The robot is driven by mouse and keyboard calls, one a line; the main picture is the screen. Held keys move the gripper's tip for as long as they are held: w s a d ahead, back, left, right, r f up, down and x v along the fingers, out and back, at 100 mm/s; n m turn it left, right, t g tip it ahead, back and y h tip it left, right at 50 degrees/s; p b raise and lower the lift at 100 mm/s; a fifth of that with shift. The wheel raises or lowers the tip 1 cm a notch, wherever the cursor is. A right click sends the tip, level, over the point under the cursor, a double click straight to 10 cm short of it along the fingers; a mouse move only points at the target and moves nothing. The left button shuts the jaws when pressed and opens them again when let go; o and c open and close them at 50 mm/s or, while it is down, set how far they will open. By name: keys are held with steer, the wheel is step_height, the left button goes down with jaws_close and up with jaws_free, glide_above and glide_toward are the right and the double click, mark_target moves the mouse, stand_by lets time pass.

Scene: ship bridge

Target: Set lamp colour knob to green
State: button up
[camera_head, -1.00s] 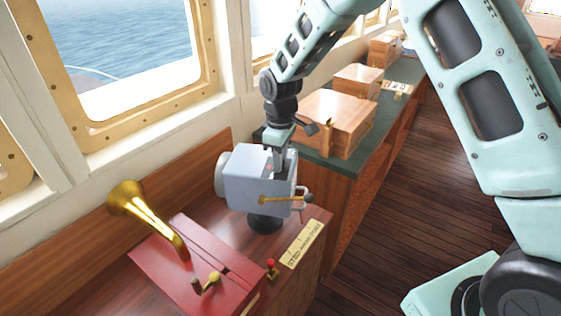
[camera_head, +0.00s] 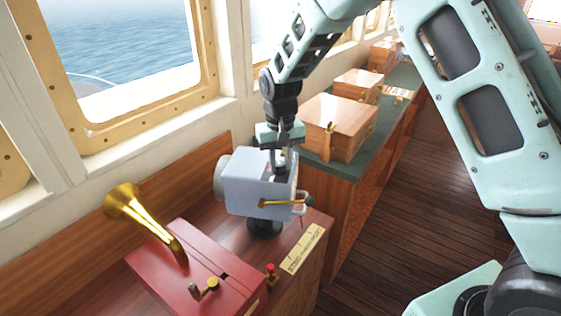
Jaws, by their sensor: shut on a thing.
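The signal lamp is a light grey box (camera_head: 250,193) on a dark round base, standing on the wooden counter. It has a round front at its left and a brass lever (camera_head: 285,202) on its near right side. My gripper (camera_head: 280,162) points down onto the top of the lamp near its back. It is shut on the colour knob, which is mostly hidden between the fingers. The knob's colour marks are too small to read.
A red box (camera_head: 205,275) with a brass horn (camera_head: 140,212) and a small crank stands at the front left. A brass plate (camera_head: 302,248) and a small red-topped lever (camera_head: 271,270) are at the counter's edge. Wooden boxes (camera_head: 338,126) stand on the green-topped counter behind.

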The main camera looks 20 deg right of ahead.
mark_target(280, 164)
steer(key=shift+r+m, duration=0.1)
steer(key=shift+m, duration=0.9)
steer(key=shift+w, duration=0.1)
steer(key=o, duration=1)
step_height(280, 164, up, 17)
steer(key=b, duration=0.3)
steer(key=shift+r+b, duration=0.15)
steer(key=shift+b, duration=0.25)
